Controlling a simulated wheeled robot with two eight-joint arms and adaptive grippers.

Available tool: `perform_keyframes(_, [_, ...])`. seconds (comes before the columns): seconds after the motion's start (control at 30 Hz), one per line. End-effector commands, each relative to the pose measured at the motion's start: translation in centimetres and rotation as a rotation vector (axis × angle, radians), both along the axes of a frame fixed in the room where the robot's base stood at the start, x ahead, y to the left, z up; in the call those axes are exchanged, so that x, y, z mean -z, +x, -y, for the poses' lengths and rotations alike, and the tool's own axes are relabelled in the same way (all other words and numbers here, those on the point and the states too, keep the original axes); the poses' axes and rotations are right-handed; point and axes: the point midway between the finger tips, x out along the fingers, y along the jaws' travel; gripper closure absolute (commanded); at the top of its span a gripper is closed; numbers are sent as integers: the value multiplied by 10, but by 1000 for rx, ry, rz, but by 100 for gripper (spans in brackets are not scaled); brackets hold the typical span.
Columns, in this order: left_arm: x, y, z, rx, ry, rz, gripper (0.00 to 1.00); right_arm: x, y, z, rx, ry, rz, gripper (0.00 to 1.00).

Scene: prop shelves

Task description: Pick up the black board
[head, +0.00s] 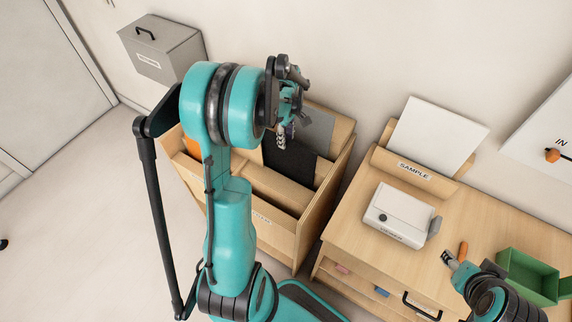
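The black board (289,164) stands in a slot of the wooden rack (313,226), with its upper part showing. A grey board (317,131) stands behind it. My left gripper (285,132) is over the rack, at the top edge of the black board in the picture. I cannot tell whether it touches the board or how far its fingers are apart. My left arm hides the left part of the rack. My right gripper (449,259) is low at the right, over the wooden cabinet, away from the black board. Its finger opening is too small to judge.
The cabinet (355,240) right of the rack bears a white boxy device (398,215) and a holder marked SAMPLE (413,171) with a white board (438,137). A green tray (527,276) is at right. A grey bin (163,50) is at the back left.

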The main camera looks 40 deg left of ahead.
Motion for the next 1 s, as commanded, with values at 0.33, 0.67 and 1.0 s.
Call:
perform_keyframes(0.33, [50,-3,2,3,0,1,67,14,0,0,0,0,0,49])
perform_keyframes(0.67, [55,-4,2,3,1,2,70,14,0,0,0,0,0,49])
perform_keyframes(1.0, [55,-4,2,3,1,2,100,14,0,0,0,0,0,49])
